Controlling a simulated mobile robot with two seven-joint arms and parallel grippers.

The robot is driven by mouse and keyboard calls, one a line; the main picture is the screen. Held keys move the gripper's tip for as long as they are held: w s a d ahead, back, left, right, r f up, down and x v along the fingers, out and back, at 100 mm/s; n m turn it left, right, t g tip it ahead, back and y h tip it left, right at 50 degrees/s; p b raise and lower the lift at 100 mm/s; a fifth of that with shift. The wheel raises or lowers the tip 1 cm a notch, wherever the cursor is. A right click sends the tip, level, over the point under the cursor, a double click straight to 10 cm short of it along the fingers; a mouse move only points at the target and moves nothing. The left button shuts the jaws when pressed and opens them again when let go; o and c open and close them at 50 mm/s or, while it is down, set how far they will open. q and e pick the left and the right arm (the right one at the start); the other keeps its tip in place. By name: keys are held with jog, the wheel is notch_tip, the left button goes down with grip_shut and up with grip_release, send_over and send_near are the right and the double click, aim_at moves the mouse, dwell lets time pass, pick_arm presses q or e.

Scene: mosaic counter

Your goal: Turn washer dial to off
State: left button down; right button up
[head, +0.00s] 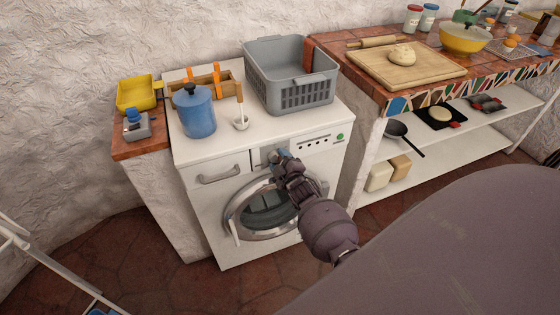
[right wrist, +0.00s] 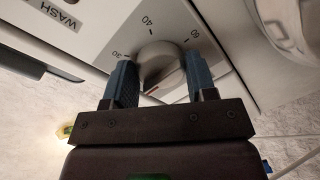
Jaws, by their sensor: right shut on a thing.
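An orange-red mark shows on the dial's lower edge. The numbers 30, 40 and 60 and the word WASH are printed around it. My left gripper is not in view.
A tiled counter (head: 398,95) is at the right. A white rack (head: 40,255) stands at lower left.

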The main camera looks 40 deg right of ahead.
jog(key=o, duration=0.9)
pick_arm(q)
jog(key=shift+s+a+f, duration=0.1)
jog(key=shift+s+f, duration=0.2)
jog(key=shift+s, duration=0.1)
pick_arm(e)
jog(key=shift+s+a, duration=0.1)
jog(key=shift+s, duration=0.2)
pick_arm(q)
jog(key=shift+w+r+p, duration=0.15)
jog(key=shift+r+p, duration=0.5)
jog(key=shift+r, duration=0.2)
pick_arm(e)
jog(key=f+v, duration=0.1)
jog(key=v, duration=0.9)
jog(key=shift+r, duration=0.45)
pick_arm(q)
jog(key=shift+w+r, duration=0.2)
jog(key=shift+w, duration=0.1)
pick_arm(e)
jog(key=shift+s, duration=0.1)
